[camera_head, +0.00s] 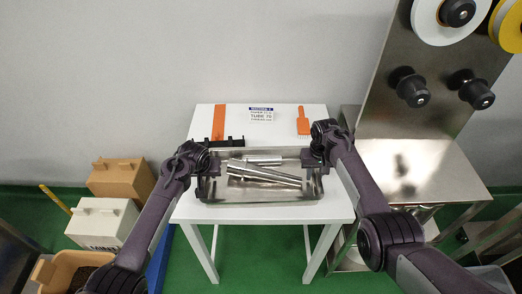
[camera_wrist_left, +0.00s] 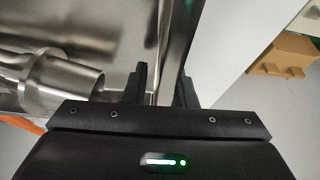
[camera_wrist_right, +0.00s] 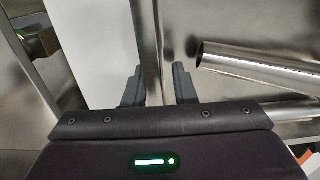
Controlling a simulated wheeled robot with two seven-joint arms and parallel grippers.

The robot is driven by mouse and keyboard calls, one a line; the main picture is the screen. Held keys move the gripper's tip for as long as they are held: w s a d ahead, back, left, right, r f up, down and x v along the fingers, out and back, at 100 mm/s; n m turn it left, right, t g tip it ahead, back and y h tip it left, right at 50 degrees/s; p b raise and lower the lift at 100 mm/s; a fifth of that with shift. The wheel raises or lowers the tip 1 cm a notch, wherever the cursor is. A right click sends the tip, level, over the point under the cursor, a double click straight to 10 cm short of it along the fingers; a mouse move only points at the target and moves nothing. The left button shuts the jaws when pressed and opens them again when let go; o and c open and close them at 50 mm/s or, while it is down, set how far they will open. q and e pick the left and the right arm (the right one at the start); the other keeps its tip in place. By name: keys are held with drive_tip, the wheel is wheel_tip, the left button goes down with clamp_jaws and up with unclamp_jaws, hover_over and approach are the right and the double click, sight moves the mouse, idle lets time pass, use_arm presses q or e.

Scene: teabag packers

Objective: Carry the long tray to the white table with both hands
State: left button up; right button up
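The long metal tray (camera_head: 262,201) is over the front half of the white table (camera_head: 180,213) and looks set down on it, level. Metal tubes (camera_head: 265,173) lie inside the tray. My left gripper (camera_head: 212,165) is at the tray's left end; in the left wrist view its fingers (camera_wrist_left: 163,80) are apart, one on each side of the end wall. My right gripper (camera_head: 310,160) is at the right end; in the right wrist view its fingers (camera_wrist_right: 157,80) also stand apart astride the wall, with gaps visible. Neither seems clamped.
An orange strip (camera_head: 219,122), a small sign (camera_head: 261,114), an orange brush (camera_head: 304,120) and a black holder (camera_head: 224,142) are at the table's back. A steel machine (camera_head: 415,170) stands close on the right. Bins (camera_head: 103,222) stand at left on the green floor.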

use_arm(q)
drive_tip(key=v, duration=1)
drive_tip(key=shift+s+r, duration=0.25)
drive_tip(key=shift+r, duration=0.25)
use_arm(e)
drive_tip(key=shift+r, duration=0.6)
wheel_tip(320, 180, up, 6)
drive_tip(key=shift+r, duration=0.2)
use_arm(q)
drive_tip(key=shift+s, duration=0.1)
use_arm(e)
drive_tip(key=shift+s+f, duration=0.1)
